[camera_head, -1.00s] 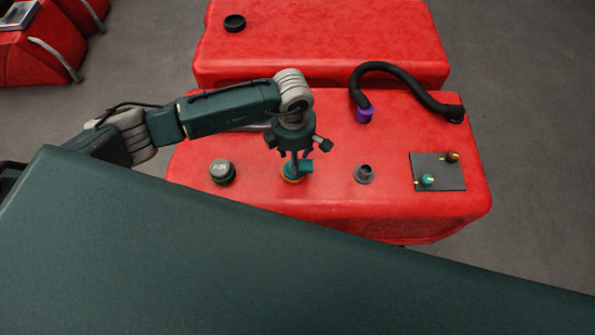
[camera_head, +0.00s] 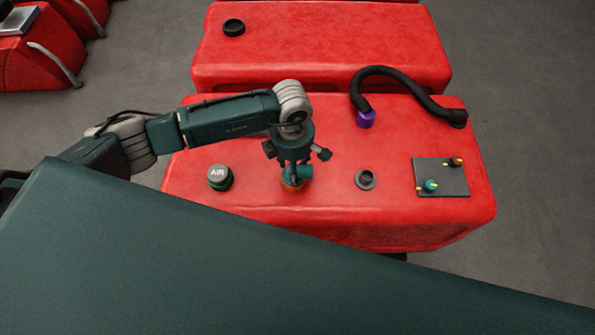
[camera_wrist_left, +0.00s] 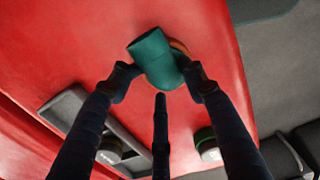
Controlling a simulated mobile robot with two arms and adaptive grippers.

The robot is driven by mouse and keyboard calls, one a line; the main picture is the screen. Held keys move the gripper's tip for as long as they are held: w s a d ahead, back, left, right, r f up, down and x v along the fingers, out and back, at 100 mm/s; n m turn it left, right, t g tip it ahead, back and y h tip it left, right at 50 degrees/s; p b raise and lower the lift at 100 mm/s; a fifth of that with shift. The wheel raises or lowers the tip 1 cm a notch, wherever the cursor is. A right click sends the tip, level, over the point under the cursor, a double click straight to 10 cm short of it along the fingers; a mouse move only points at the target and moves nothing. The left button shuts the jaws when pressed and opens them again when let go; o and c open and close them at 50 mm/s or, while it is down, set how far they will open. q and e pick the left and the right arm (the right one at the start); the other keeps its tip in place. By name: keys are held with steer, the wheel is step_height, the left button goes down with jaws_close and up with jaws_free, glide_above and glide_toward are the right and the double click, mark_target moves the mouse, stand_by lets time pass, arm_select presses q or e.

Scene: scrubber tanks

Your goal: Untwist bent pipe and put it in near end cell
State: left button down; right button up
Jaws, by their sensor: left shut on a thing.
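The bent pipe (camera_head: 303,171) is a short teal elbow with an orange ring at its base. It stands on the red tank top (camera_head: 330,215) beneath my left gripper (camera_head: 295,176). In the left wrist view the pipe (camera_wrist_left: 150,54) lies between the fingertips of my left gripper (camera_wrist_left: 160,80), which is shut on it. Its orange collar is partly hidden behind the teal part. A long dark grey tray (camera_wrist_left: 67,104) with a recessed slot shows at the left of the wrist view. My arm hides it in the head view. My right gripper is not in view.
A grey AIR cap (camera_head: 218,175) with a green ring stands left of the pipe, and a grey open port (camera_head: 365,180) right of it. A dark plate (camera_head: 440,178) with small valves is at the right. A black hose (camera_head: 405,80) with a purple collar (camera_head: 365,119) arches behind.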

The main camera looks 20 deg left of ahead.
arm_select(q)
steer(key=shift+s+f+n, duration=0.4)
steer(key=shift+s+n, duration=0.2)
steer(key=shift+s, duration=0.15)
steer(key=shift+n, duration=0.8)
steer(key=c, duration=1.1)
jaws_free()
steer(key=shift+o, duration=0.3)
steer(key=shift+w+r, duration=0.1)
steer(key=shift+w, duration=0.05)
